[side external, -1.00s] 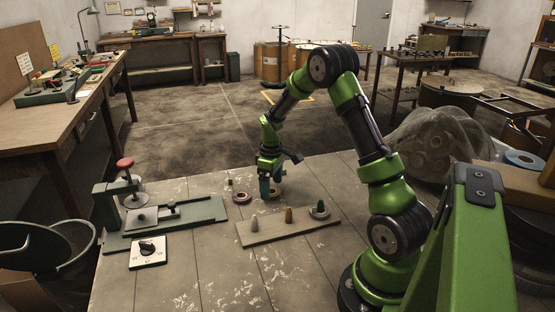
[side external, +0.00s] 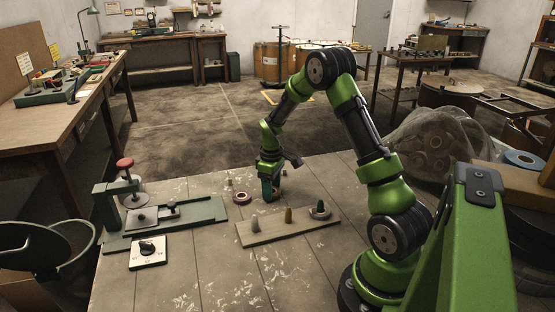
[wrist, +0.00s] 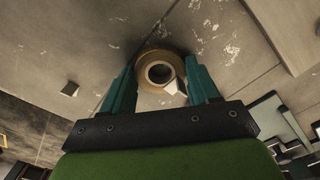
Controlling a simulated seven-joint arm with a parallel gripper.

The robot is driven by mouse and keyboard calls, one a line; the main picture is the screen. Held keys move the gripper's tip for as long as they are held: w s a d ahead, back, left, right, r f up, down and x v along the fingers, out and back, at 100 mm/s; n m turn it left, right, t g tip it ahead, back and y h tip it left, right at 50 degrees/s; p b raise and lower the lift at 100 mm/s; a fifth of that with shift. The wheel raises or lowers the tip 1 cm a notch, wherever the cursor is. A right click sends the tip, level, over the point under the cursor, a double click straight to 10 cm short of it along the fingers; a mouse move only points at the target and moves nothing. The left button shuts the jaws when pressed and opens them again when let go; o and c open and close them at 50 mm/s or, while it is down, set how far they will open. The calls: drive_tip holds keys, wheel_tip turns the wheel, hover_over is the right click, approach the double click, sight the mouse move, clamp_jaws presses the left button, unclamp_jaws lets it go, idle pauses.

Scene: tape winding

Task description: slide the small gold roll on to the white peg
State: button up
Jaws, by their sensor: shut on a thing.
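The small gold roll (wrist: 157,55) is a ring with an open core, between my fingertips in the wrist view. My gripper (wrist: 160,72) is shut on it, low at the bench top; in the side view my gripper (side external: 269,191) largely hides the roll. A pale board (side external: 285,232) nearer the camera holds a greyish peg (side external: 254,223), an amber-brown peg (side external: 288,214) and a dark green peg (side external: 320,205) with a pale ring around its foot. I cannot tell for certain which peg is the white one. A small white piece (wrist: 175,88) shows by the right finger.
A dark reddish roll (side external: 241,198) lies left of my gripper, with a small tan piece (side external: 229,182) behind it. A green winding fixture (side external: 180,222) and a white dial box (side external: 148,252) stand further left. Bench room is clear right of my gripper.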

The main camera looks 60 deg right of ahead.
wheel_tip(320, 180, up, 11)
drive_tip(key=a, duration=0.2)
drive_tip(key=s+a+n, duration=0.1)
drive_tip(key=a+n, duration=0.1)
drive_tip(key=a, duration=0.2)
drive_tip(key=s+a+n, duration=0.1)
drive_tip(key=a, duration=0.4)
drive_tip(key=s+a+r+n, duration=0.1)
drive_tip(key=a+n, duration=0.1)
drive_tip(key=a, duration=0.3)
drive_tip(key=shift+s+a+n, duration=0.2)
drive_tip(key=shift+n, duration=0.1)
drive_tip(key=shift+s+a+f, duration=0.2)
drive_tip(key=shift+s+f, duration=0.15)
drive_tip(key=shift+f, duration=1.9)
